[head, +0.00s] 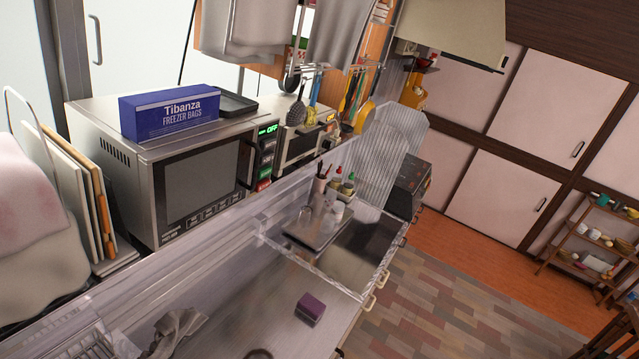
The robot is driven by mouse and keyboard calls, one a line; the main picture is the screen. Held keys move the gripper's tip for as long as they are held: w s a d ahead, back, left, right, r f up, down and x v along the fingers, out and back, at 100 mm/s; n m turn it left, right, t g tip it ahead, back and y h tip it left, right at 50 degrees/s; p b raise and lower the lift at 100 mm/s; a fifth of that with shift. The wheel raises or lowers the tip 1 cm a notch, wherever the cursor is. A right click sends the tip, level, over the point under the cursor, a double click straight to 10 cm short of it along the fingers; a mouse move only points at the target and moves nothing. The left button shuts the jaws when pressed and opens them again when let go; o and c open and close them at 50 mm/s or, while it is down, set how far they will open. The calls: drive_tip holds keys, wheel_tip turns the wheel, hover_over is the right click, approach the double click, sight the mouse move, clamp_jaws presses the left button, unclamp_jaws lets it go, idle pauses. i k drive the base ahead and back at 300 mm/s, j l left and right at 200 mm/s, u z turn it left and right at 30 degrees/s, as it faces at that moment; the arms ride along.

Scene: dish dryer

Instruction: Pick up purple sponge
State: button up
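The purple sponge (311,308) is a small dark purple block. It lies on the grey counter surface (262,325) at the lower middle of the head view, near the counter's front edge. Nothing touches or covers it. My gripper does not show in the head view, so I cannot see whether it is open or shut.
A crumpled grey cloth (178,330) and a wire rack (90,346) lie left of the sponge. Beyond it are the sink (352,253) and a tray with cups and bottles (318,234). A microwave (190,180) carries a blue freezer-bag box (170,112).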

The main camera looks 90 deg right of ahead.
sight(310, 308)
drive_tip(key=k+z, duration=0.15)
drive_tip(key=z, duration=2)
drive_tip(key=u, duration=3.55)
drive_tip(key=z, duration=3.1)
